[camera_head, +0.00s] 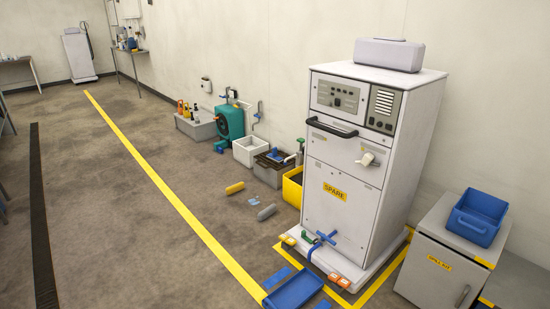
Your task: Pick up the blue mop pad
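I cannot tell for certain which blue item is the mop pad. Another small blue piece (323,304) shows at the bottom edge, beside the tray. A small light-blue crumpled item (254,202) lies farther back on the floor, between a yellow roll (235,188) and a grey roll (266,212). Neither of my grippers is in view.
A tall white machine marked SPARE (345,160) stands inside yellow floor tape, with orange blocks (338,281) at its base. A white cabinet (440,262) with a blue bin (476,217) is at right. Open bins line the wall. The floor left of the yellow line (165,180) is mostly clear.

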